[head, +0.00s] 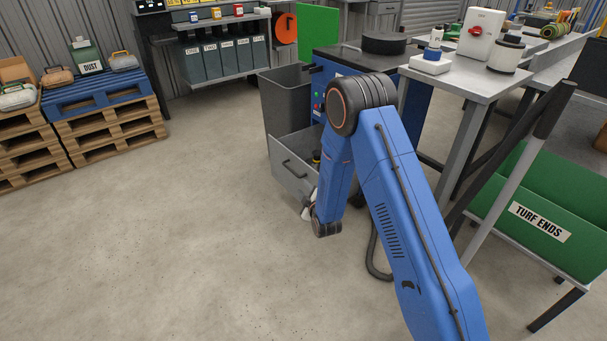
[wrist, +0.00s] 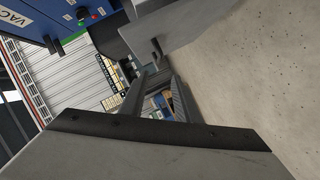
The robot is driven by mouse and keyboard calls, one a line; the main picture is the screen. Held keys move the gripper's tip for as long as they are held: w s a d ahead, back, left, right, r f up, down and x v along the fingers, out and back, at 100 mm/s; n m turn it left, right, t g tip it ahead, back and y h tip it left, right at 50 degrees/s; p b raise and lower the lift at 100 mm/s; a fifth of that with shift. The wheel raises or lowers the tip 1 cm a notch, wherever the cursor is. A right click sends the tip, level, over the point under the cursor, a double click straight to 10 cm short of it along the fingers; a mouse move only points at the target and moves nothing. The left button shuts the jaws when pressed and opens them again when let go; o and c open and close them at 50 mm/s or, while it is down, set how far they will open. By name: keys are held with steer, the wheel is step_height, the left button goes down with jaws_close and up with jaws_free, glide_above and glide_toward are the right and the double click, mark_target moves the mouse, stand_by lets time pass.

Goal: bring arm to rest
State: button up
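My blue arm (head: 405,210) reaches up from the lower right in the head view, bends at a high elbow and drops to a dark wrist joint beside a grey open drawer. My gripper is mostly hidden behind the arm in the head view. In the wrist view my gripper (wrist: 158,76) shows two dark fingers standing apart, with background visible between them and nothing seen held. The drawer (head: 288,171) has a dark handle and something small, dark and yellow inside, partly hidden by the arm. Its grey front (wrist: 195,22) appears close to the fingers at the top of the wrist view.
A grey table (head: 470,80) and a green "TURF ENDS" bin (head: 545,232) stand right of the arm. Pallets (head: 108,130) are far left. Open concrete floor (head: 170,240) lies left.

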steer(key=s+d+r+m+g+h, duration=0.1)
steer(key=s+d+r+m, duration=0.1)
steer(key=d+r, duration=0.35)
steer(key=s+d+r+m+g, duration=0.1)
steer(key=s+d+r+m, duration=0.1)
steer(key=r, duration=0.6)
steer(key=s+d+r+m+g+h, duration=0.1)
steer(key=s+d+r, duration=0.15)
steer(key=r, duration=0.45)
steer(key=s+d+r+m+g, duration=0.2)
steer(key=s+d+r+m, duration=0.1)
steer(key=s+d+r, duration=0.45)
steer(key=s+d+r+m+g+h, duration=0.1)
steer(key=s+d+r+m, duration=0.1)
steer(key=s, duration=1.1)
steer(key=s+d+r+m+g, duration=0.2)
steer(key=s+d, duration=0.2)
steer(key=s, duration=0.9)
steer(key=s+d+r+m+g+h, duration=0.1)
steer(key=s+d+r+m+g, duration=0.1)
steer(key=s, duration=1.1)
steer(key=shift+s+d+r+m+h, duration=0.25)
steer(key=shift+d+m, duration=0.35)
steer(key=shift+d, duration=0.4)
